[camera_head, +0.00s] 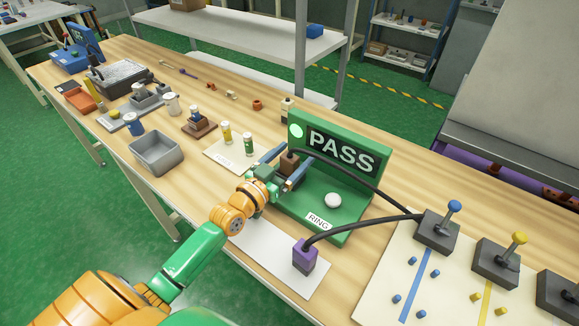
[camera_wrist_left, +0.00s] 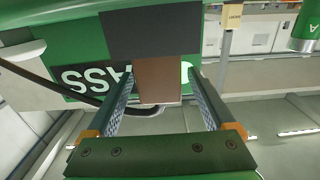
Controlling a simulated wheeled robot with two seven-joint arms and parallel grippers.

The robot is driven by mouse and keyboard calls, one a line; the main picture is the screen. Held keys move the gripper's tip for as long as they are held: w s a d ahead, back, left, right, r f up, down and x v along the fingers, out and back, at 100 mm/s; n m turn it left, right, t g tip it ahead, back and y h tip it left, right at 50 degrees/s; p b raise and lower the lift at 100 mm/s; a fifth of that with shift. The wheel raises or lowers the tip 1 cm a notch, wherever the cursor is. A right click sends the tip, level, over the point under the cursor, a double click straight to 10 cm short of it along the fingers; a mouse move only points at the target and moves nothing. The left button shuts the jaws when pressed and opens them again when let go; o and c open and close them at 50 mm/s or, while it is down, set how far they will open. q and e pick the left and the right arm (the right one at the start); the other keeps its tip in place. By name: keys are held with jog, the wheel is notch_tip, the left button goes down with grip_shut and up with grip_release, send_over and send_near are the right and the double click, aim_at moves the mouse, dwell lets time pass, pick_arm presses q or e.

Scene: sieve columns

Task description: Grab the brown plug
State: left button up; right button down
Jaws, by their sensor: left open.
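The brown plug (camera_head: 288,163) stands at the left part of the green PASS tester (camera_head: 290,200), with a black cable leaving its top. My left gripper (camera_head: 280,168) reaches in from the left, with its blue-grey fingers on either side of the plug. In the left wrist view the brown plug (camera_wrist_left: 158,80) is between the two open fingers (camera_wrist_left: 158,92), with a gap visible at each side. A dark grey block (camera_wrist_left: 150,32) shows beyond the plug. The plug's lower end is hidden by the gripper in the head view. My right gripper is not in view.
A white knob (camera_head: 333,200) sits on the tester. Yellow and green bottles (camera_head: 248,144) and a grey bin (camera_head: 156,152) stand to the left.

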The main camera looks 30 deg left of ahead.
pick_arm(q)
jog(key=shift+w+d, duration=0.15)
jog(key=shift+w, duration=1)
jog(key=shift+s, duration=0.1)
grip_shut()
